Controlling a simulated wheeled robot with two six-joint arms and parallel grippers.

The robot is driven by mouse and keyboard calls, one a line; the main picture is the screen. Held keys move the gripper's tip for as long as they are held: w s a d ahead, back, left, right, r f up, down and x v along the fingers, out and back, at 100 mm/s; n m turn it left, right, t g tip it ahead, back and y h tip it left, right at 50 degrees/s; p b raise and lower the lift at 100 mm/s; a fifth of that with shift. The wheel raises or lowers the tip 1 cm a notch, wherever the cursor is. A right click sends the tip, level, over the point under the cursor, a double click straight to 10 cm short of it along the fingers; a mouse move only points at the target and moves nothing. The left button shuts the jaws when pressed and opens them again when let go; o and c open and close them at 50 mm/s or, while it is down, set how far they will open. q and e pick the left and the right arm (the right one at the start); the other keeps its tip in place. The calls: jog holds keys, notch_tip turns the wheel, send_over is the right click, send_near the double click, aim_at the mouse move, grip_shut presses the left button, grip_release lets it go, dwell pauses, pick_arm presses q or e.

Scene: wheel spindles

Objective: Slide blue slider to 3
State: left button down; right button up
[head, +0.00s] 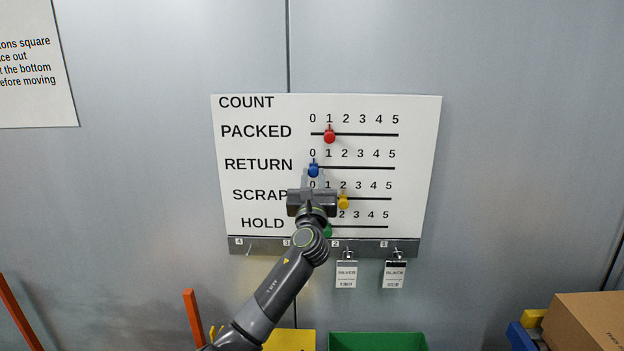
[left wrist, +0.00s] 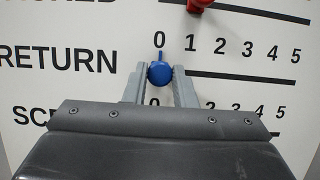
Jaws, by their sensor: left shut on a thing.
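The blue slider (head: 313,170) is a round knob on the RETURN row's black track, at the 0 mark. It also shows in the left wrist view (left wrist: 160,73), just under the 0. My left gripper (head: 313,176) is at the board from below, its two grey fingers (left wrist: 159,76) shut on the blue slider, one on each side. The RETURN track (head: 365,168) runs right from the knob past 1, 2, 3, 4 and 5 and is clear. My right gripper does not show.
On the white count board (head: 425,120), the red slider (head: 329,136) sits near 1 on PACKED, the yellow slider (head: 343,202) near 2 on SCRAP. The green slider (head: 327,231) on HOLD is partly hidden by my arm. Tags (head: 346,274) hang below.

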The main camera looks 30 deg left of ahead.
pick_arm(q)
jog(key=b, duration=0.3)
send_near(360, 162)
jog(key=x, duration=0.4)
jog(key=shift+d+f, duration=0.1)
jog(key=c, duration=1.2)
grip_release()
jog(key=b+v, duration=0.3)
jog(key=v, duration=1.4)
jog(key=shift+s+d, duration=0.1)
